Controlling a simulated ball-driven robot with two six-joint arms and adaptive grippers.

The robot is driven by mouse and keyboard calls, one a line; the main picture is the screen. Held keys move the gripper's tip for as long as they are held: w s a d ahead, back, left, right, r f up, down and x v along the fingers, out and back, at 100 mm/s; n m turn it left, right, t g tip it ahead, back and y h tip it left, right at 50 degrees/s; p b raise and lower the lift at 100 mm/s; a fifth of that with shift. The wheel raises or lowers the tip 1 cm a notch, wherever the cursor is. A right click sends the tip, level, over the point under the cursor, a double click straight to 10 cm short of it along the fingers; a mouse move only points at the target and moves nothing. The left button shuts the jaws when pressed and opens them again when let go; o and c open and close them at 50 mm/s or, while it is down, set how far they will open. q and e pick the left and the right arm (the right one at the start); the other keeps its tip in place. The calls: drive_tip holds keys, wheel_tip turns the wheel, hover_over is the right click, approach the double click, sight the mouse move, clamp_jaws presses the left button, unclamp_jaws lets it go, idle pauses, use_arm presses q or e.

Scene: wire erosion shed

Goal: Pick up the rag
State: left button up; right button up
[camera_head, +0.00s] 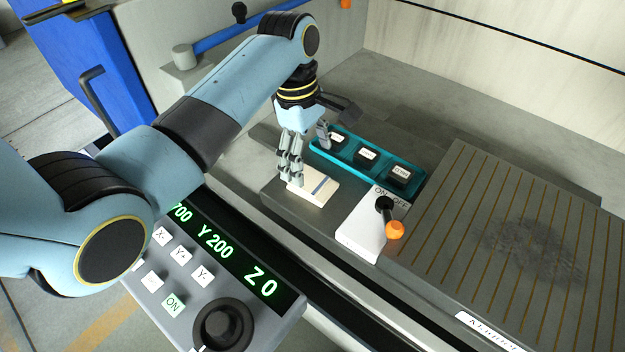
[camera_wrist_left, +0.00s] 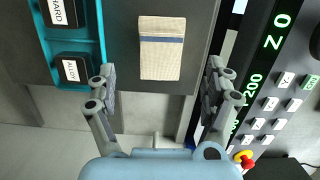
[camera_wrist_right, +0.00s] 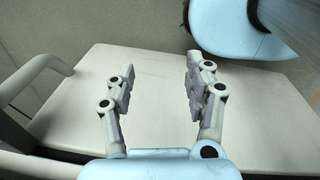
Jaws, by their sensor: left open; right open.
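The rag (camera_head: 318,188) is a small folded cream cloth with a blue-grey stripe. It lies flat on the grey machine surface, between the teal tray and the control panel. In the left wrist view the rag (camera_wrist_left: 161,52) shows ahead, between the lines of the two fingers. My left gripper (camera_head: 306,150) is open and empty, pointing down close above the rag; its fingers (camera_wrist_left: 158,85) stand on either side with gaps to the cloth. My right gripper (camera_wrist_right: 158,85) is open and empty in the right wrist view, over a pale flat surface, away from the rag.
A teal tray (camera_head: 329,153) holding dark labelled blocks sits just behind the rag. A white ON/OFF switch box (camera_head: 360,228) with an orange-knobbed lever stands to its right. The control panel (camera_head: 190,290) is in front. A slatted, stained bed (camera_head: 470,200) lies at right.

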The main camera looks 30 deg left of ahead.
sight(312, 181)
use_arm(q)
drive_tip(key=shift+f, duration=0.4)
drive_tip(key=f, duration=0.4)
drive_tip(key=shift+s+d+f, duration=0.1)
drive_tip(key=shift+d+f, duration=0.15)
drive_tip(key=shift+d, duration=0.15)
drive_tip(key=shift+f, duration=0.25)
use_arm(e)
drive_tip(key=shift+w+a+r, duration=0.15)
drive_tip(key=shift+w+a, duration=0.7)
drive_tip(key=shift+w, duration=0.25)
use_arm(q)
drive_tip(key=c, duration=1.2)
use_arm(e)
drive_tip(key=shift+s+d, duration=0.35)
drive_tip(key=shift+d, duration=0.15)
